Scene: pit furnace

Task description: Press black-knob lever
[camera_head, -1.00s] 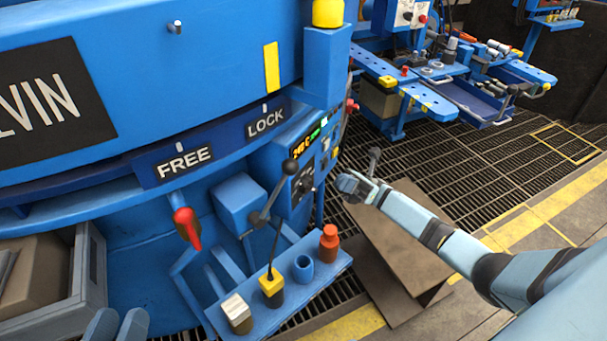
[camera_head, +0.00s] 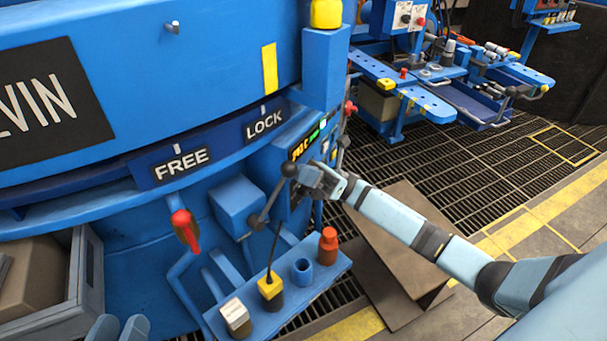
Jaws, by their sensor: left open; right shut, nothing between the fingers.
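The black-knob lever (camera_head: 266,207) comes out of a blue box on the furnace side and slants up to its round black knob (camera_head: 289,169). My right gripper (camera_head: 305,178) is shut and empty, right beside the knob on its right; I cannot tell whether they touch. It hides part of the control panel behind it. My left gripper (camera_head: 118,328) shows only as two grey fingertips at the bottom left edge, apart from each other and far from the lever.
A red-handled lever (camera_head: 186,230) hangs below the FREE label. Below the black-knob lever, a blue shelf (camera_head: 320,272) holds an orange bottle (camera_head: 328,244), a yellow-topped item (camera_head: 270,288) and a white-topped block (camera_head: 235,315). A grey bin (camera_head: 86,285) stands at the left.

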